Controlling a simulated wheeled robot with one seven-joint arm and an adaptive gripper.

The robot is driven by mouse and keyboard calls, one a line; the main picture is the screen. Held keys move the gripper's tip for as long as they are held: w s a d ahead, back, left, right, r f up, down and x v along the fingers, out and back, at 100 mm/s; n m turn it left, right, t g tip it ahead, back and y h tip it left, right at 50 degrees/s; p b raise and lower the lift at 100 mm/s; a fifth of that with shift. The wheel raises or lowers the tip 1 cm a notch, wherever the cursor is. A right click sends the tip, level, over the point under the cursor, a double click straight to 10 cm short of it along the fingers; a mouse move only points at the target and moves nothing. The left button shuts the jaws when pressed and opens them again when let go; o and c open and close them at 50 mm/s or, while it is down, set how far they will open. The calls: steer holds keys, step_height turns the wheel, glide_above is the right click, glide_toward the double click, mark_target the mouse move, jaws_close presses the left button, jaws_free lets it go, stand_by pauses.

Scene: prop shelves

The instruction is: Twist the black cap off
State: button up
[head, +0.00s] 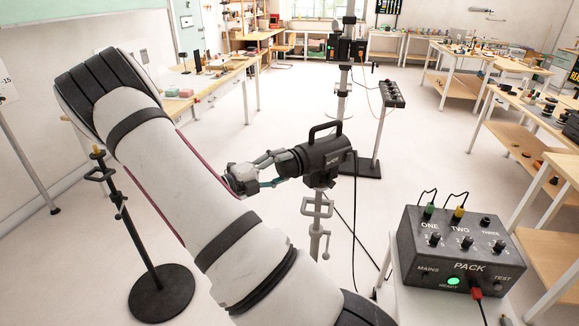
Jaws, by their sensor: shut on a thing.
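A black lamp head (325,157) with a carry handle on top stands on a grey stand, its front end facing left. The black cap (287,164) is at that front end, small in the view and partly hidden by my fingers. My gripper (281,169) reaches in from the left, with its fingers on either side of the cap and shut on it. I cannot tell from here whether the cap is still seated or apart from the head.
A power pack (455,250) with a green light and plugged cables stands on a small table at the lower right. A clamp stand (160,290) with a round black base is at the left. Cables hang beside the lamp stand. Workbenches (210,75) line the sides; the floor between is mostly open.

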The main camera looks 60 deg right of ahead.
mark_target(279, 168)
stand_by(0.4)
steer(key=shift+w+a+f, duration=0.1)
steer(key=shift+w+a, duration=0.15)
steer(key=shift+a, duration=0.15)
stand_by(0.4)
steer(key=shift+b+v, duration=0.35)
steer(key=shift+v, duration=0.95)
steer(key=shift+b+v, duration=0.3)
steer(key=shift+v, duration=1.7)
